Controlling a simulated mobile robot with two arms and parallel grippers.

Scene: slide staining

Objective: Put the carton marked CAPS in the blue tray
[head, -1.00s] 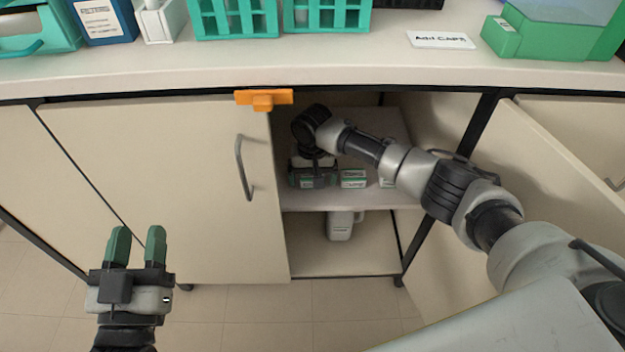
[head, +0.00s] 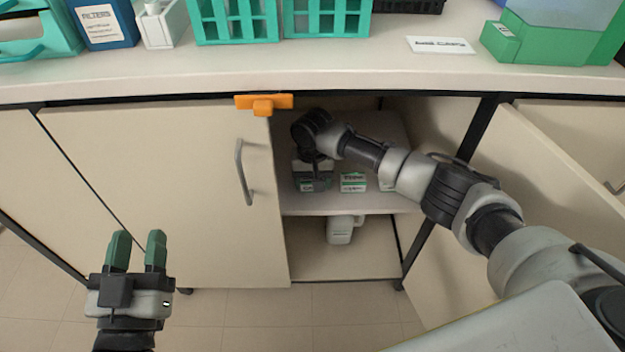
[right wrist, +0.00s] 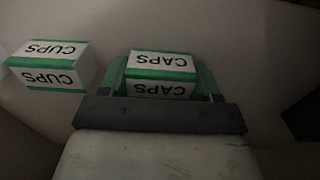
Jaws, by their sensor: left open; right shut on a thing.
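The CAPS carton (right wrist: 160,66), white with green bands, sits between the fingers of my right gripper (right wrist: 162,85), which is shut on it in the right wrist view. In the head view my right gripper (head: 313,180) is inside the open cabinet at the upper shelf, and the carton is mostly hidden by it. My left gripper (head: 137,252) is open and empty in front of the closed cabinet door, low at the left. I cannot make out a blue tray in these frames.
A CUPS carton (right wrist: 48,65) stands beside the held carton; in the head view a similar carton (head: 353,182) is on the shelf (head: 330,209). A white jug (head: 340,229) stands below. An orange latch (head: 264,103) sits at the closed door's top. Racks (head: 236,20) stand on the counter.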

